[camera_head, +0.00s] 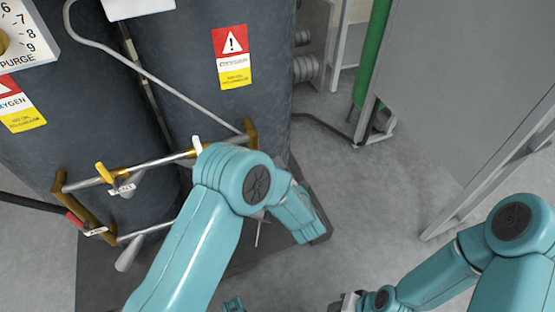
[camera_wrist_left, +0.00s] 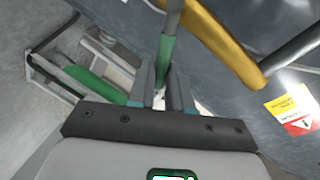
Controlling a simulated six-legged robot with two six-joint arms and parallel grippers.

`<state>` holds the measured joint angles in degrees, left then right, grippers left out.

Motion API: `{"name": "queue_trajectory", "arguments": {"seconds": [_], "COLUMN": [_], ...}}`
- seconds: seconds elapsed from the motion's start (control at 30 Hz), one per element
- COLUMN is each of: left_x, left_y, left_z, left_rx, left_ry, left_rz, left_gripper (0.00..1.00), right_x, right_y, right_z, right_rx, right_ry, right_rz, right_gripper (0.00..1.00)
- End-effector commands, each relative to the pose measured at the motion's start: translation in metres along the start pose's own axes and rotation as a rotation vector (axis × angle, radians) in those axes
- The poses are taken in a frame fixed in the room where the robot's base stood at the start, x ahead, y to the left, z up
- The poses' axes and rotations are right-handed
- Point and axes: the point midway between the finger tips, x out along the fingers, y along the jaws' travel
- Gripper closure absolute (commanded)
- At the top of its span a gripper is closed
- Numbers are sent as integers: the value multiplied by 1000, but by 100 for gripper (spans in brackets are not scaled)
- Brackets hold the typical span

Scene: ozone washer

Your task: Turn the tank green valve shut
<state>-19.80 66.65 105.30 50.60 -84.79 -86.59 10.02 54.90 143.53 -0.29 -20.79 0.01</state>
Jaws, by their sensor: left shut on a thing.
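The green valve handle (camera_wrist_left: 165,62) shows in the left wrist view as a short green lever on a grey stem, beside a curved brass pipe piece (camera_wrist_left: 215,38). My left gripper (camera_wrist_left: 165,90) has its fingers on both sides of the green handle and is shut on it. In the head view my left arm (camera_head: 245,180) reaches over the right end of the tank pipework and hides the green handle and the left fingertips. My right gripper (camera_head: 350,302) is only partly in view at the bottom edge, and its fingers cannot be made out.
Two dark tanks (camera_head: 190,70) with warning labels stand at left. A green cylinder (camera_head: 373,55) and a grey cabinet panel (camera_head: 470,80) stand right. Floor between is clear.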

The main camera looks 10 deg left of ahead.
Motion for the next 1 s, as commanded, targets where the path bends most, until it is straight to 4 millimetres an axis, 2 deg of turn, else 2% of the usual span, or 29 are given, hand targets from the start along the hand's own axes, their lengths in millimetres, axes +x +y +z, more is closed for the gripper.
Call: {"name": "queue_trajectory", "arguments": {"seconds": [0.1,0.5,1.0], "left_x": [2,6,8], "left_y": [4,23,30], "left_z": [-2,2,5], "left_rx": [99,370,469], "left_ry": [-19,-73,-93], "left_rz": [-3,-4,-5], "left_gripper": [100,100,100], "right_x": [-9,-18,-20], "right_y": [-3,-6,-7], "right_z": [0,0,0], "right_rx": [1,1,2], "right_ry": [1,1,1], "right_rz": [0,0,0], "right_gripper": [57,57,57]}}
